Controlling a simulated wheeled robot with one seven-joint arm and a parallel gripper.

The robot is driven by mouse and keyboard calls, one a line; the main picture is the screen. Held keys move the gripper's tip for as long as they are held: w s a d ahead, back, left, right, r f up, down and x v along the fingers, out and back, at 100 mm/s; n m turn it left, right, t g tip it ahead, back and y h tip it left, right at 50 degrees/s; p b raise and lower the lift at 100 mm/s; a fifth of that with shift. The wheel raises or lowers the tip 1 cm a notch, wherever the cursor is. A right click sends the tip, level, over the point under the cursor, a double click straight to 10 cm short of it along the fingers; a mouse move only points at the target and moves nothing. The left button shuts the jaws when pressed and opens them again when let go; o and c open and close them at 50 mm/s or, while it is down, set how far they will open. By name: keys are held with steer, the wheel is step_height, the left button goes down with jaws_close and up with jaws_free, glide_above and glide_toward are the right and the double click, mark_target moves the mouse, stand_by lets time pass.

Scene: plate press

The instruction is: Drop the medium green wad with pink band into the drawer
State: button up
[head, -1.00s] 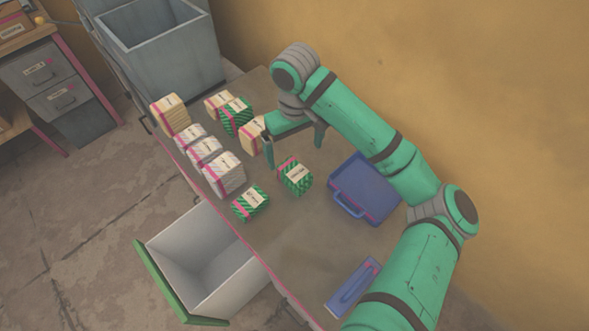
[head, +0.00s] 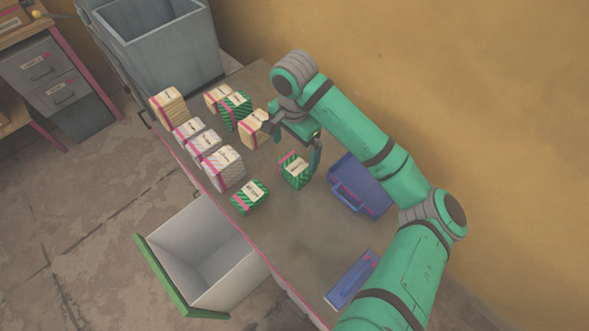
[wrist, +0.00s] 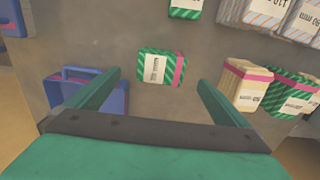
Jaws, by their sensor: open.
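Three green striped wads with pink bands are on the table. The one nearest my gripper (head: 295,170) stands below the jaws in the head view. In the wrist view the green wad (wrist: 155,68) lies between and beyond my open fingertips, apart from them. A second green wad (head: 249,197) sits nearer the drawer, and a third (head: 236,108) stands among cream wads. I cannot tell for sure which is medium. My gripper (head: 294,142) is open and empty above the table; it also shows in the wrist view (wrist: 160,78). The open drawer (head: 215,290) is empty, with a green front.
Several grey-white wads (head: 222,168) and cream wads (head: 169,106) stand along the table's left side. A blue case (head: 360,190) lies right of the nearest green wad. A flat blue object (head: 352,278) lies near the front. A grey bin (head: 165,55) stands at the back left.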

mark_target(294, 164)
step_height(294, 164, down, 11)
steer(key=shift+w+r, duration=0.1)
steer(key=shift+r, duration=0.05)
stand_by(0.4)
steer(key=c, duration=1.3)
